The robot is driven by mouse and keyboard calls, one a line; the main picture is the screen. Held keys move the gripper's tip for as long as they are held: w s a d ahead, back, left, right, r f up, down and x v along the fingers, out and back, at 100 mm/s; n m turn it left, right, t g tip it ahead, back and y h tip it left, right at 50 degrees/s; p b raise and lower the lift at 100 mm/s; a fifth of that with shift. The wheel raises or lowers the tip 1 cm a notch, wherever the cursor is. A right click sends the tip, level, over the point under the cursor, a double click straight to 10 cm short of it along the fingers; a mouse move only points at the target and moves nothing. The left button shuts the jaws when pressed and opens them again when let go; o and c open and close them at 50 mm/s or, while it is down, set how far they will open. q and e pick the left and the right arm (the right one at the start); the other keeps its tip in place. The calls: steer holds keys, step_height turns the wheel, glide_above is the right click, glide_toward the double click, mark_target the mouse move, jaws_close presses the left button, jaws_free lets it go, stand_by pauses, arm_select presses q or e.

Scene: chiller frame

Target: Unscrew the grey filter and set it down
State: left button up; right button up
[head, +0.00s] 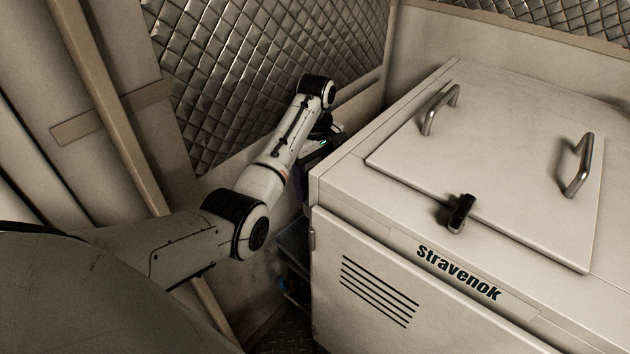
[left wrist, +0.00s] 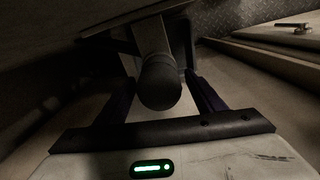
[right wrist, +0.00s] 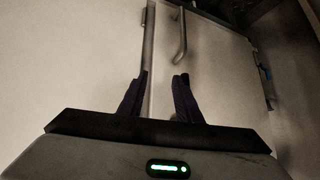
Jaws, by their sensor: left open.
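The grey filter (left wrist: 160,84) shows in the left wrist view as a dark, rounded cylinder, end towards the camera, below a pale bracket. My left gripper (left wrist: 163,92) is open, with one finger on each side of the filter and visible gaps between. In the head view my left arm reaches down beside the far left side of the white chiller (head: 375,220); the filter is hidden there and the left fingers cannot be made out. My right gripper (right wrist: 160,82) shows only in the right wrist view, its fingers apart with nothing between them.
The chiller's lid has two metal handles (head: 577,165) and a black latch (head: 461,212). A quilted metal wall (head: 250,70) stands close behind my left arm, leaving a narrow gap. A pale panel with a metal handle (right wrist: 180,38) lies ahead of my right gripper.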

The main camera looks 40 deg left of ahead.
arm_select(q)
steer(key=m, duration=0.8)
steer(key=shift+w, duration=0.1)
steer(key=m, duration=0.6)
steer(key=shift+w+d, duration=0.1)
steer(key=shift+d, duration=0.05)
steer(key=c, duration=1.1)
steer(key=n, duration=0.6)
steer(key=shift+n, duration=0.3)
steer(key=shift+c, duration=0.2)
steer(key=n, duration=0.8)
steer(key=shift+s+a, duration=0.2)
steer(key=shift+s, duration=0.05)
steer(key=o, duration=1.1)
steer(key=shift+o, duration=0.2)
